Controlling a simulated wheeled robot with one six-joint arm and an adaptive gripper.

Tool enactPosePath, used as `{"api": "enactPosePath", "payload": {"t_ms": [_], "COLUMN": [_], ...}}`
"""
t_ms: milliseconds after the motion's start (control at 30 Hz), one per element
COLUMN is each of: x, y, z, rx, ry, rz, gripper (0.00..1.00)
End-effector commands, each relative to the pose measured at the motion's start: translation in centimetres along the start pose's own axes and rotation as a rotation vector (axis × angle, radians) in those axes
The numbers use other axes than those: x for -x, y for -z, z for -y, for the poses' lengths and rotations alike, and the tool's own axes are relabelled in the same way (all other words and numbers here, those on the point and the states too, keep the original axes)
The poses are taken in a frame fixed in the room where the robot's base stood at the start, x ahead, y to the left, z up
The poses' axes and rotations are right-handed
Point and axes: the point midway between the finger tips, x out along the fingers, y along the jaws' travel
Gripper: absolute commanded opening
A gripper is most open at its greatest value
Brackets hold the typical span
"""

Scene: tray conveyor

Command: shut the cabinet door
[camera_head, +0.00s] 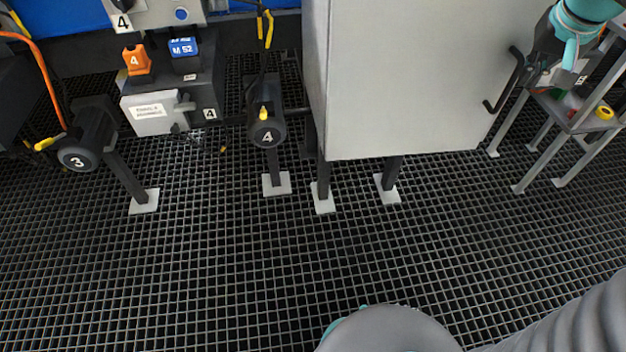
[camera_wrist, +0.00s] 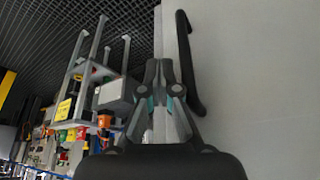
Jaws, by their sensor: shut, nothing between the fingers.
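The cabinet door (camera_head: 415,80) is a large plain light-grey panel at the upper middle of the head view. Its black bar handle (camera_head: 505,80) is on the right edge. In the wrist view the door (camera_wrist: 265,80) fills the right side, with the handle (camera_wrist: 190,62) running up its face near the edge. My gripper (camera_head: 531,76) is at the upper right of the head view, just right of the handle. In the wrist view my gripper (camera_wrist: 160,70) is shut and empty, its tips in front of the door's edge, left of the handle. I cannot tell whether the tips touch the door, nor how far it stands open.
A grey metal shelf stand (camera_head: 570,120) with coloured items stands right of the door, close to my gripper. Left are a machine (camera_head: 190,95) with numbered parts and dark posts on pale feet. The grated floor (camera_head: 230,270) in front is clear.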

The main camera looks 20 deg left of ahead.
Motion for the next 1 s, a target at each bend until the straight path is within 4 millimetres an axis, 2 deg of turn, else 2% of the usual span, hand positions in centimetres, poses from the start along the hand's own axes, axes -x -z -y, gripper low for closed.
{"api": "enactPosePath", "payload": {"t_ms": [567,867,1000], "x": [0.0,0.8,4.1], "y": [-0.1,-2.4,-2.0], "z": [0.1,-1.5,-2.0], "rx": [0.0,0.004,0.006], "ry": [0.0,0.002,0.002], "rz": [-0.001,-0.003,-0.005], "gripper": [0.0,0.0,0.0]}}
